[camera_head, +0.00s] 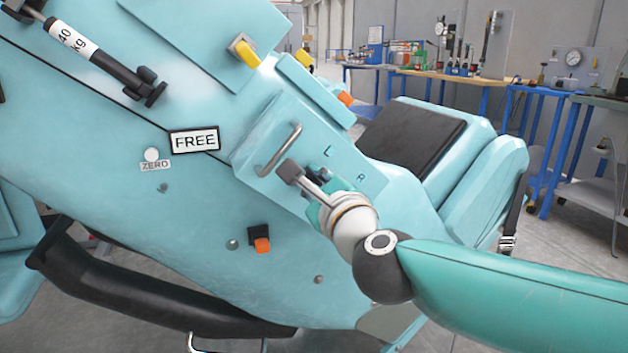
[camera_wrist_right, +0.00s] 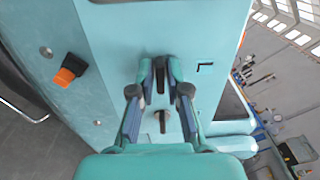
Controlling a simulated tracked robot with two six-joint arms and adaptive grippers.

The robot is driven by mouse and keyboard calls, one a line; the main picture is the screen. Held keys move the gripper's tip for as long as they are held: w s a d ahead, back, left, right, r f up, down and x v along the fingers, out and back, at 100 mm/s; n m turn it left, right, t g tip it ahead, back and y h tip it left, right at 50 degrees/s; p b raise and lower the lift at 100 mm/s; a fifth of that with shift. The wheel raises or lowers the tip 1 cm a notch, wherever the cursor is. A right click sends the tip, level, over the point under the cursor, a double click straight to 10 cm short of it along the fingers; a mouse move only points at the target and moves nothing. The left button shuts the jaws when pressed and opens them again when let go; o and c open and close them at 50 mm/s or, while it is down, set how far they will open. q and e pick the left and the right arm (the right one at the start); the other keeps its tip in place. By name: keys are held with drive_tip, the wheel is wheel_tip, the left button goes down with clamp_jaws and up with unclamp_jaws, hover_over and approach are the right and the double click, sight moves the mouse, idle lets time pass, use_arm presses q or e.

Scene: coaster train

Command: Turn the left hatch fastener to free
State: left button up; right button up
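The teal hatch panel (camera_head: 262,128) carries a metal handle and the letters L and R. My right gripper (camera_head: 318,180) is at this panel, below the L, and hides the fasteners in the head view. In the right wrist view, the left fastener (camera_wrist_right: 160,72), a dark knob level with the L mark (camera_wrist_right: 205,68), sits between the tips of my right gripper (camera_wrist_right: 162,86). The fingers stand apart on either side with a small gap. A second dark fastener (camera_wrist_right: 162,120) shows further back between the fingers. My left gripper is not in view.
A FREE sign (camera_head: 195,140) and a round ZERO marker (camera_head: 152,155) are on the car's side. An orange knob (camera_head: 261,243) sits below. A 40 kg cylinder (camera_head: 100,57) is at upper left. Workbenches (camera_head: 455,77) stand behind at right.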

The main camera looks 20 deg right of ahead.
clamp_jaws()
drive_tip(key=shift+f+n, duration=0.1)
drive_tip(key=shift+n, duration=0.3)
drive_tip(key=n+p, duration=0.2)
drive_tip(key=n, duration=0.1)
drive_tip(key=shift+n, duration=0.3)
drive_tip(key=shift+f+n+p, duration=0.15)
drive_tip(key=shift+n+p, duration=0.85)
drive_tip(key=shift+n, duration=1.25)
drive_tip(key=shift+f+n+p, duration=0.2)
drive_tip(key=shift+n+p, duration=0.75)
drive_tip(key=shift+n, duration=1.25)
drive_tip(key=shift+f+n+p, duration=0.15)
drive_tip(key=shift+n+p, duration=0.85)
drive_tip(key=shift+n, duration=1.25)
drive_tip(key=o, duration=0.6)
unclamp_jaws()
drive_tip(key=shift+r, duration=0.1)
